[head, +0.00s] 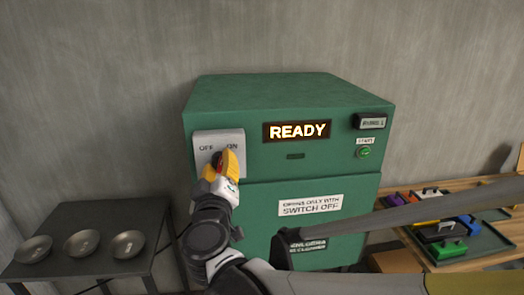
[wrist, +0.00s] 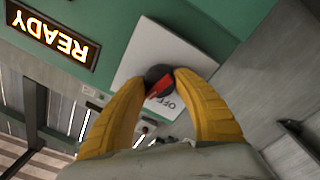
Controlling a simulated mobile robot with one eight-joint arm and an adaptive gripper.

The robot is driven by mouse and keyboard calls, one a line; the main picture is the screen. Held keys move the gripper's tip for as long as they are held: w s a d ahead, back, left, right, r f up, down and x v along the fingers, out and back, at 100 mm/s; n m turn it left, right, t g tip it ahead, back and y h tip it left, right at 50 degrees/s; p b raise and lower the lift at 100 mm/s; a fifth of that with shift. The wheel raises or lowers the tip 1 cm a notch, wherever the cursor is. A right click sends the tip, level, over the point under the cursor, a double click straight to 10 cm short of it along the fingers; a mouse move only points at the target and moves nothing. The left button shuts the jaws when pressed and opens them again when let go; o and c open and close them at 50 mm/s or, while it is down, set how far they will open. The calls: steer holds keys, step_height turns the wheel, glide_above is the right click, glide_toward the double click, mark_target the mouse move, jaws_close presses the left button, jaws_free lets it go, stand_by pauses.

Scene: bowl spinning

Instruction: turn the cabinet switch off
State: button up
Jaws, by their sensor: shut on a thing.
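The green cabinet (head: 240,120) stands in the middle of the head view, with a lit READY display (head: 297,131). The switch plate (head: 205,140), marked OFF at left and ON at right, is on the left of its front. My gripper (head: 222,162) is at the plate and covers most of the switch in the head view. In the wrist view the yellow fingers of my gripper (wrist: 166,80) are shut on the dark round switch knob (wrist: 157,74), which has a red pointer (wrist: 161,87). The pointer lies near the OFF lettering in that view; its exact setting is hard to tell.
A dark table (head: 75,215) with three metal bowls stands at the left. A wooden table (head: 440,262) with trays of coloured blocks is at the right. A label on the cabinet (head: 310,205) reads "opens only with switch off". My arm crosses the lower right.

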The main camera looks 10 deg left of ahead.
steer(key=n, duration=0.6)
steer(key=shift+f+n+y+b, duration=0.1)
steer(key=shift+n+y+b, duration=0.25)
steer(key=shift+n+y, duration=0.05)
steer(key=n, duration=0.6)
steer(key=shift+y, duration=0.3)
steer(key=o, duration=1.2)
steer(key=shift+s, duration=0.1)
steer(key=v, duration=1.2)
steer(key=shift+f, duration=0.1)
